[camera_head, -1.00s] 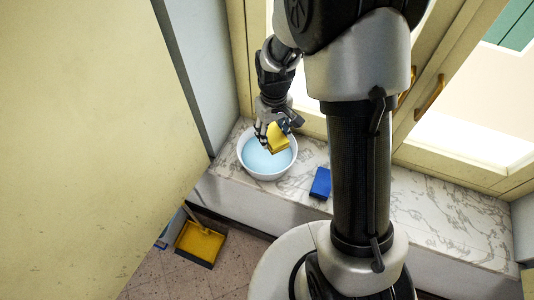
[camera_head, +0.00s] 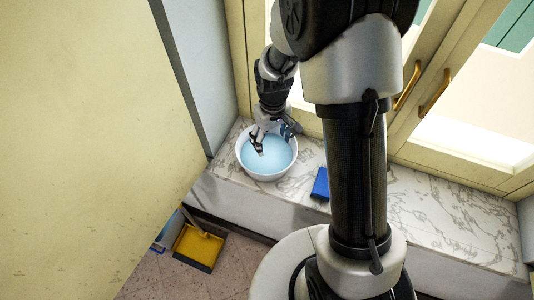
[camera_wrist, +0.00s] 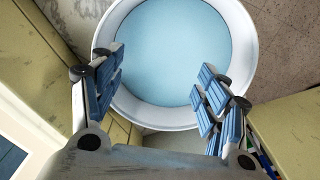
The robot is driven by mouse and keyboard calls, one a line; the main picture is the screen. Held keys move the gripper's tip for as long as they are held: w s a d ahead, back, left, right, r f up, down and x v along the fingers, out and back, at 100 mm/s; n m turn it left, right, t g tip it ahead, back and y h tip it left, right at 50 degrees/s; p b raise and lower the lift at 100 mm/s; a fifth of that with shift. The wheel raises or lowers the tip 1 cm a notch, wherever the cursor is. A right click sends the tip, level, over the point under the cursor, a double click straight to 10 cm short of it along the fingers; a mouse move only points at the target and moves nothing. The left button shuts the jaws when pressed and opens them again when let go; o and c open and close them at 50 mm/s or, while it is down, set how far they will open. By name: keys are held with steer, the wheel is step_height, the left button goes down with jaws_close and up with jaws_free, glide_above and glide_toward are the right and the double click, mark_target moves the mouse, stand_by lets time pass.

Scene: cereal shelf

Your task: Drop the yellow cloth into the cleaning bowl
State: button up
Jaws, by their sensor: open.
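The cleaning bowl (camera_head: 243,160) is white and round, filled with light blue, and stands on the marble ledge. It also shows in the wrist view (camera_wrist: 240,40), directly ahead of the fingers. My gripper (camera_head: 273,141) is over the bowl with its fingers spread. In the wrist view my gripper (camera_wrist: 162,75) is open and empty, with the light blue surface visible between its fingers. The yellow cloth shows in neither current view. I cannot tell whether it lies under the light blue surface.
A blue block (camera_head: 320,184) lies on the marble ledge (camera_head: 425,215), right of the bowl. A yellow dustpan (camera_head: 197,246) is on the floor below the ledge. Window frames with brass handles (camera_head: 434,92) stand behind. A pale yellow panel (camera_head: 90,130) fills the left.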

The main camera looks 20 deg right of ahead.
steer(key=shift+r, duration=0.1)
step_height(320, 180, up, 12)
stand_by(0.6)
steer(key=shift+s, duration=0.1)
stand_by(0.3)
steer(key=s+r+m+t+b, duration=0.1)
steer(key=s+t+b, duration=0.3)
steer(key=s+b, duration=0.7)
steer(key=s+m, duration=0.1)
steer(key=s, duration=0.9)
steer(key=shift+r+m+t, duration=0.15)
steer(key=shift+m+t, duration=0.15)
steer(key=shift+m, duration=0.1)
steer(key=shift+d, duration=0.1)
